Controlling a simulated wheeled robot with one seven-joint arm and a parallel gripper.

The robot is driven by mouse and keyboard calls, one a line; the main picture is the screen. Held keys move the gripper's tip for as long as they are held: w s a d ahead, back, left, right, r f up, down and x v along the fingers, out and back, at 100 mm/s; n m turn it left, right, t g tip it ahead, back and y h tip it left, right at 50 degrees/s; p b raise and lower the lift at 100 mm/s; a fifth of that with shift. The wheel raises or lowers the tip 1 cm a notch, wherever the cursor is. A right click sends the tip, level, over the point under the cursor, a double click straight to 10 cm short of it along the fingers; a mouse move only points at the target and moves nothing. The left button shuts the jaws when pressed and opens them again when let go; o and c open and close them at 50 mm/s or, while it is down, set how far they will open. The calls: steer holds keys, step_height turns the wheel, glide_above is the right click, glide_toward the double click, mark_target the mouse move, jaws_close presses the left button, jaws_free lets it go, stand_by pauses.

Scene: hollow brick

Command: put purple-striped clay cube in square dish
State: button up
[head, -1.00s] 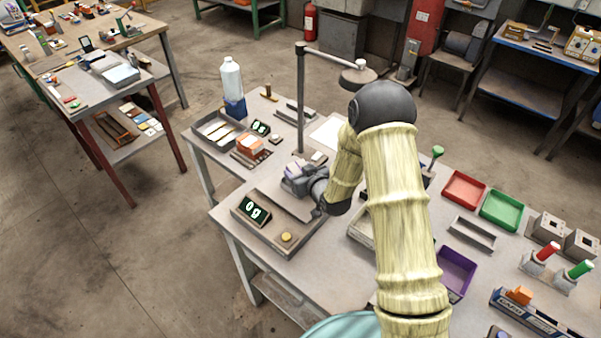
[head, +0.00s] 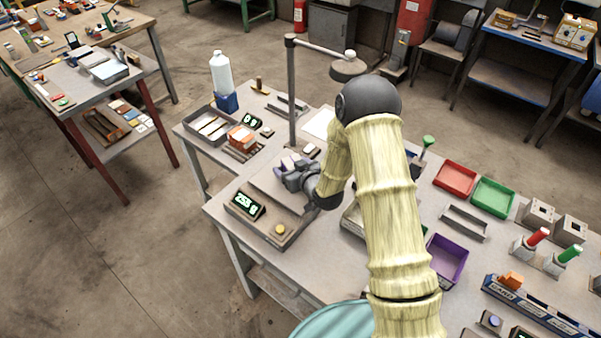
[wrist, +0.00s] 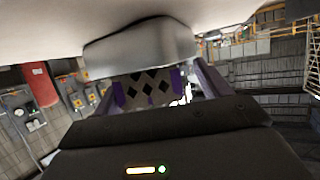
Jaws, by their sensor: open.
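My gripper (head: 287,168) is over the back part of the scale (head: 272,222), beyond its display. Its jaws are open. A small pale and purple piece shows at the jaws in the head view, partly hidden by them. In the wrist view a pale face with dark diamonds and purple edges (wrist: 150,88) sits between the fingers; I cannot tell whether this is the purple-striped clay cube. The scale display (head: 245,204) shows a three-digit gram reading that looks like 253. I cannot tell for sure which container is the square dish.
A red tray (head: 455,178), a green tray (head: 493,197) and a purple tray (head: 447,260) lie on the right. A lamp post (head: 291,95) stands close behind my gripper. A white bottle (head: 221,75) and a grey tray (head: 209,128) are at the back left.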

steer(key=b+v, duration=0.2)
steer(key=v, duration=1)
steer(key=shift+b, duration=0.4)
steer(key=shift+d, duration=0.25)
steer(key=s+d+r+m+g+h, duration=0.3)
steer(key=s+d, duration=0.3)
steer(key=s, duration=0.2)
steer(key=s+d+r+m+g+h, duration=0.3)
steer(key=s+d+g, duration=0.2)
steer(key=s, duration=0.4)
steer(key=shift+s+d+r+g+h, duration=0.2)
steer(key=shift+d+r+g+h, duration=0.1)
steer(key=shift+d+r+g, duration=0.15)
